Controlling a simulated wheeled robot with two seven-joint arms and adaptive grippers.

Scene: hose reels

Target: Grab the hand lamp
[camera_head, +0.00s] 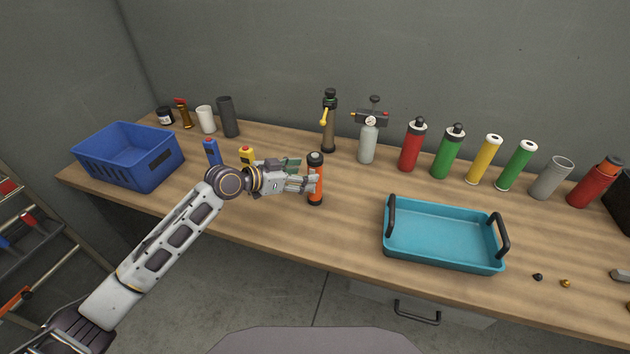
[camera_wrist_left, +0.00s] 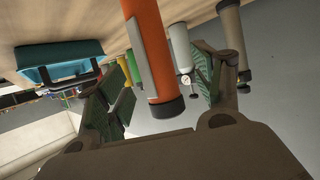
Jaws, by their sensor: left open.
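In the left wrist view the orange lamp (camera_wrist_left: 151,58) is between the two spread green-padded fingers of the gripper (camera_wrist_left: 160,95), with gaps visible on both sides. The gripper is open. In the head view the fingers partly cover the lamp. My right gripper is not in view.
A teal tray (camera_head: 443,265) stands on the workbench (camera_head: 345,238) to the right. A blue crate (camera_head: 115,171) is at the left. A blue item (camera_head: 211,151) and a yellow item (camera_head: 247,155) stand near my arm. Several bottles and cylinders, including a grey bottle (camera_head: 367,144), line the back.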

